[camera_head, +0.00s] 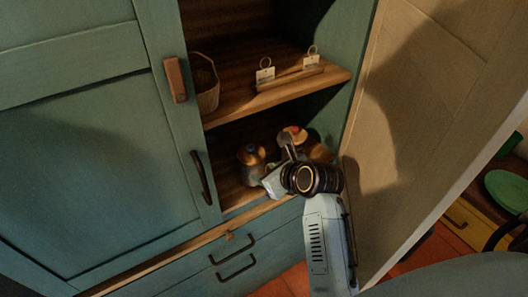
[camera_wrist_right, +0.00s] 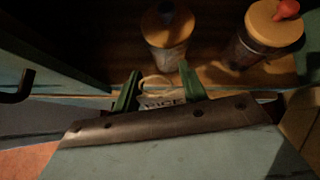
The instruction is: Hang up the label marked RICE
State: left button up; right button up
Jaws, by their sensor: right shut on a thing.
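My right gripper (camera_head: 272,182) is at the front of the lower shelf, just before the jars. In the right wrist view its green fingers (camera_wrist_right: 158,88) are shut on a white label (camera_wrist_right: 162,102) with a pale ring; the lettering looks like RICE, partly covered by the gripper body. A jar with a dark knob (camera_head: 249,158) stands on the lower shelf beyond the gripper; it also shows in the wrist view (camera_wrist_right: 168,40). A jar with a red knob (camera_head: 293,137) stands to its right, also in the wrist view (camera_wrist_right: 266,38). My left gripper is not in view.
Two ringed white labels (camera_head: 265,76) (camera_head: 311,62) stand at a wooden strip (camera_head: 290,80) on the upper shelf (camera_head: 235,108). A basket (camera_head: 206,82) is at its left. The open door (camera_head: 420,110) bounds the right, the shut door (camera_head: 90,180) the left.

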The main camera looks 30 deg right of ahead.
notch_tip(320, 180, down, 6)
jog(key=s+m+g+h+p, duration=0.1)
jog(key=s+g+h+p, duration=0.2)
jog(key=p, duration=0.6)
jog(key=shift+d+g, duration=0.3)
jog(key=shift+g, duration=0.3)
jog(key=shift+w+f, duration=0.1)
jog(key=shift+w, duration=0.1)
jog(key=w, duration=0.4)
jog(key=shift+f, duration=0.1)
jog(key=shift+w, duration=0.15)
jog(key=shift+w, duration=0.35)
